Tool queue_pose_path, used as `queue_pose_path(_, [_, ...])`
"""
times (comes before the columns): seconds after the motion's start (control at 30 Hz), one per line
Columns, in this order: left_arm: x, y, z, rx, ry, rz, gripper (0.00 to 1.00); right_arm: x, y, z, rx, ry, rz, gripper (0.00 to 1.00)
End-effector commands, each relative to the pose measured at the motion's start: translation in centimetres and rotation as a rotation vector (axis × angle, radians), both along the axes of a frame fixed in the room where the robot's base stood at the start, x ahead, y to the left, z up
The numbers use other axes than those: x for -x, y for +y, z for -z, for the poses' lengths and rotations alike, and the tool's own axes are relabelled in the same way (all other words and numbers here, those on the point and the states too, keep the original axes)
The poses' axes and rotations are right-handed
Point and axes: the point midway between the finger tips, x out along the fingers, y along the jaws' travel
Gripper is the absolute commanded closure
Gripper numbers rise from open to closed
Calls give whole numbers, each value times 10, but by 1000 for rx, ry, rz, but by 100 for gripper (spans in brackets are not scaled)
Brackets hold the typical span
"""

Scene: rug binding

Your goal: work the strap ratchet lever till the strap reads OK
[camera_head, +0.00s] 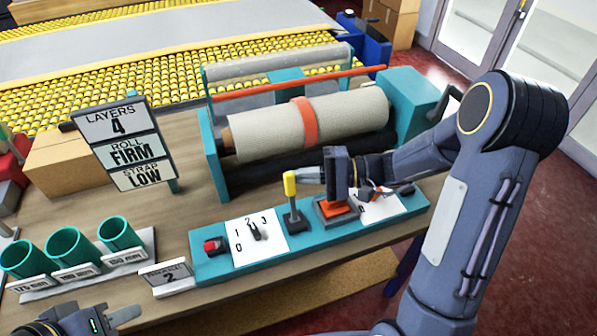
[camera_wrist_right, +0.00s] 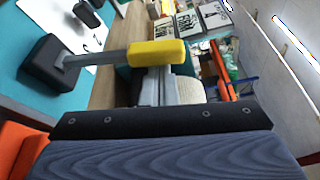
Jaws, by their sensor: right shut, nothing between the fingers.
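A lever with a yellow handle (camera_head: 290,184) stands nearly upright on a black base on the teal control panel (camera_head: 212,268). My right gripper (camera_head: 308,175) is shut and empty, its fingertips close to the right side of the handle. In the right wrist view the yellow handle (camera_wrist_right: 157,53) lies just ahead of the finger ends; whether they touch I cannot tell. The sign (camera_head: 142,176) reads STRAP LOW, with LAYERS 4 and ROLL FIRM above. An orange strap (camera_head: 303,122) goes around the rolled rug (camera_head: 345,122). My left gripper (camera_head: 108,318) is only partly visible at the bottom left.
An orange block (camera_head: 335,208) sits on the panel below my right gripper. A numbered dial (camera_head: 255,231) and a red switch (camera_head: 213,245) lie to the left. Green cups (camera_head: 70,248) stand at the table's left. A cardboard box (camera_head: 65,162) is behind them.

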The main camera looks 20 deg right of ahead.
Motion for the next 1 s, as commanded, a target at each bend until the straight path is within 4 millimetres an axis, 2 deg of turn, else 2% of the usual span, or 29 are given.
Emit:
queue_pose_path(0.27, [0,0,5,0,0,0,64,1,0,1,-1,-11,0,100])
queue_pose_path(0.47, [0,0,27,0,0,0,64,7,-1,3,-3,-77,1,100])
queue_pose_path(0.67, [0,0,69,0,0,0,64,22,-1,4,-6,-217,1,100])
queue_pose_path(1.0, [0,0,157,0,0,0,64,56,-2,5,-16,-530,-1,100])
